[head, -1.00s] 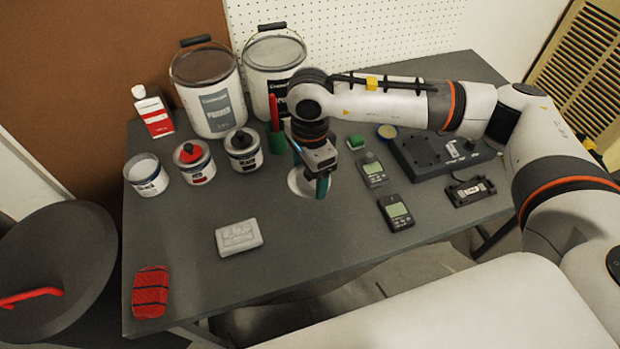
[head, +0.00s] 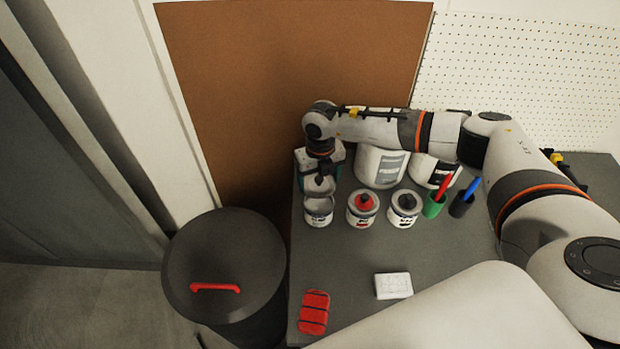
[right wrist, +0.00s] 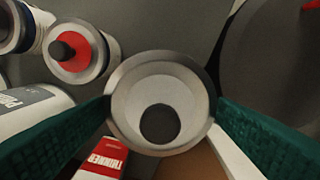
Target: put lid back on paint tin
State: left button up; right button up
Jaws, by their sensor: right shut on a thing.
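The open paint tin (head: 318,212), white with a dark label, stands at the left end of the row of small tins in the head view. My right gripper (head: 319,176) is directly above it, pointing down. The gripper is shut on the round pale lid (head: 318,187), which is just over the tin's mouth. In the right wrist view the lid (right wrist: 160,85), with a dark round knob, lies between the green fingers (right wrist: 163,125) and hides most of what is below. I cannot tell whether lid and tin touch. My left gripper is not in view.
A red-lidded tin (head: 361,212) and a dark-lidded tin (head: 403,211) stand to the right. Large buckets (head: 380,168) are behind, and a red-and-white thinner bottle (right wrist: 103,158) is close by. A grey bin (head: 225,262) stands left of the table. The table's middle front holds a pale block (head: 393,286).

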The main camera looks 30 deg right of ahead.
jog(key=shift+s+d+f+b, duration=0.1)
jog(key=shift+d+f+b, duration=0.1)
jog(key=shift+f+b, duration=0.35)
jog(key=shift+f, duration=0.35)
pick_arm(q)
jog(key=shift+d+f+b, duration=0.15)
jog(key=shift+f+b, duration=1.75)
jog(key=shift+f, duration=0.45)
pick_arm(e)
jog(key=shift+f, duration=2.35)
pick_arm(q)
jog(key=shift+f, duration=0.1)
pick_arm(e)
jog(key=shift+a+f, duration=0.1)
jog(key=o, duration=0.9)
jog(key=shift+o, duration=0.2)
